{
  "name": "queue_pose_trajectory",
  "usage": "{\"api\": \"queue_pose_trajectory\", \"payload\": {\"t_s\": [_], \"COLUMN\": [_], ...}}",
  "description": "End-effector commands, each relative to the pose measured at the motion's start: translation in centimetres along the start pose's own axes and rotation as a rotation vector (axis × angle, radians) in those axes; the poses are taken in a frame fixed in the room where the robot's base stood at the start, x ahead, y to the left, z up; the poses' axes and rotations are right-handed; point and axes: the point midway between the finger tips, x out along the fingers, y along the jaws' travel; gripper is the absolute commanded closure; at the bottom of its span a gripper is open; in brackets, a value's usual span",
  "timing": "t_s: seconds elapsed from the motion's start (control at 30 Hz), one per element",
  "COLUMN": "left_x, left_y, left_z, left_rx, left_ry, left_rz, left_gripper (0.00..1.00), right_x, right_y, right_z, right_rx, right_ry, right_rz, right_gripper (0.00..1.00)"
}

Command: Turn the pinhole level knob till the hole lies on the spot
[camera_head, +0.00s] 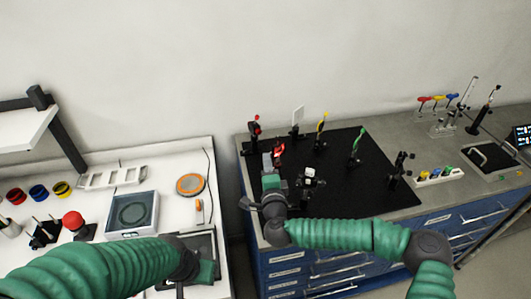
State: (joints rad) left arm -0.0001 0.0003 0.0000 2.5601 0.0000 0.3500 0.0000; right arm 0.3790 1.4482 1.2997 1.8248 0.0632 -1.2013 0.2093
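Several small optical mounts stand on the black breadboard (340,195). I cannot tell for certain which one is the pinhole, and its level knob, hole and light spot are too small to make out. A mount with a red part (279,149) stands just beyond my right gripper (273,162). The gripper is at the board's left side, pointing away from me; whether it touches the mount is unclear. Its fingers are too small to read as open or shut. My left gripper (206,271) is low over the white bench, partly hidden by its arm, and its fingers do not show clearly.
A black-and-white mount (308,178) stands close right of my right gripper. Other mounts include a red-topped one (254,130), a white card (298,115), a yellow one (321,130) and a green one (357,146).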

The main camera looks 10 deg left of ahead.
Motion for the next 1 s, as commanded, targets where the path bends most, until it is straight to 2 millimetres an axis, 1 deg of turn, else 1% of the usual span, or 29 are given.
{"api": "queue_pose_trajectory", "payload": {"t_s": [0.03, 0.1, 0.23, 0.4, 0.6, 0.63, 0.67, 0.9, 1.0], "left_x": [-0.4, -0.6, -0.8, -0.9, -0.9, -0.9, -0.9, -0.9, -0.9], "left_y": [0.0, 0.0, 0.0, 0.0, 0.0, 0.0, 0.0, 0.0, 0.0], "left_z": [-0.1, -0.2, -0.2, -0.2, -0.2, -0.2, -0.2, -0.2, -0.2], "left_rx": [0.0, 0.0, 0.0, 0.0, 0.0, 0.0, 0.0, 0.0, 0.0], "left_ry": [0.0, 0.0, 0.001, 0.0, 0.0, 0.0, 0.0, 0.0, 0.0], "left_rz": [0.0, 0.0, 0.0, 0.0, 0.0, 0.0, 0.0, 0.0, 0.0], "left_gripper": [0.64, 0.64, 0.64, 0.64, 0.64, 0.64, 0.64, 0.64, 0.64], "right_x": [1.2, 2.8, 4.8, 6.0, 6.1, 6.1, 6.0, 6.0, 6.0], "right_y": [-0.1, -0.2, -0.3, -0.1, -0.1, -0.1, -0.1, -0.1, 0.0], "right_z": [0.0, 0.0, 0.1, 0.0, 0.0, 0.0, 0.0, 0.0, 0.0], "right_rx": [0.002, 0.003, 0.001, 0.0, 0.0, 0.0, 0.0, 0.0, 0.0], "right_ry": [0.003, 0.003, 0.002, 0.001, 0.0, 0.0, 0.0, 0.0, 0.0], "right_rz": [0.001, 0.001, -0.002, -0.001, -0.001, -0.001, -0.001, -0.001, 0.0], "right_gripper": [0.63, 0.63, 0.63, 0.63, 0.63, 0.64, 0.68, 1.0, 1.0]}}
